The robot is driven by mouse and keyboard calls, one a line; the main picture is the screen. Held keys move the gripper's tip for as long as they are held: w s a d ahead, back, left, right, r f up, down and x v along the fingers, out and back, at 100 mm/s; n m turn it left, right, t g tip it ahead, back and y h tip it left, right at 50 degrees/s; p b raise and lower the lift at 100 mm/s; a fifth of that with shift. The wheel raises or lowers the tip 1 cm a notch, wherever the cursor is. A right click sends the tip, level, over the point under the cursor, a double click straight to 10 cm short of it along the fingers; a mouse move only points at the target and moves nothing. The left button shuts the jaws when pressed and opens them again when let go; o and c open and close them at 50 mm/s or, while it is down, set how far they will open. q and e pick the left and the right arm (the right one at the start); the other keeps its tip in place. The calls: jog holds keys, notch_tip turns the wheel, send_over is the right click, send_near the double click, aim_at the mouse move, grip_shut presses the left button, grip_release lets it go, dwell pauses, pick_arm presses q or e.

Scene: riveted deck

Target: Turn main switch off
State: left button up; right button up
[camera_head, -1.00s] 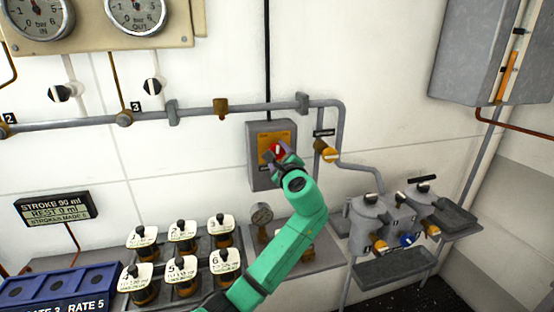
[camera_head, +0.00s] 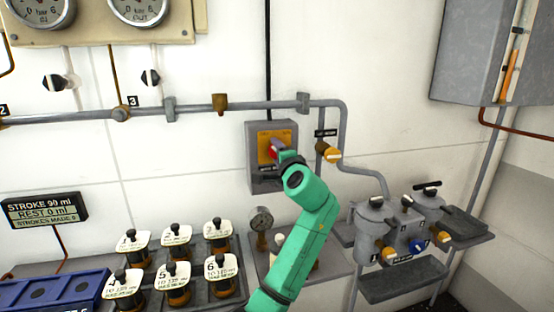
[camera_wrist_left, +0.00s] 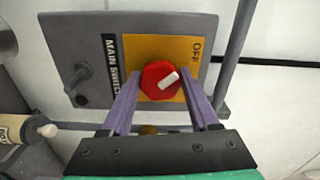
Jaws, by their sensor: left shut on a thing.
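The main switch is a grey box (camera_head: 258,180) on the wall with a yellow-orange plate and a red round knob (camera_wrist_left: 157,76). In the left wrist view the knob's white bar points right and slightly up, roughly toward the OFF label (camera_wrist_left: 196,49). A black MAIN SWITCH label (camera_wrist_left: 111,62) runs along the plate's left side. My left gripper (camera_wrist_left: 161,88) has its two purple fingers on either side of the knob and is shut on it. In the head view the gripper (camera_head: 277,152) partly covers the knob. My right gripper is not in view.
A grey pipe (camera_head: 190,109) runs along the wall, with a yellow-handled valve (camera_head: 332,154) right of the switch. Grey canisters (camera_head: 377,220) are at the right. A grey cabinet (camera_head: 475,55) hangs upper right.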

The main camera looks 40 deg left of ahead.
pick_arm(q)
jog(key=shift+f+n, duration=0.15)
jog(key=shift+n, duration=0.35)
jog(key=o, duration=1.4)
jog(key=shift+c, duration=0.2)
jog(key=shift+d+b, duration=0.1)
jog(key=shift+b, duration=0.2)
jog(key=b+v, duration=0.3)
jog(key=v, duration=1.1)
jog(key=shift+d+b, duration=0.15)
jog(key=shift+b, duration=0.2)
jog(key=shift+s, duration=0.15)
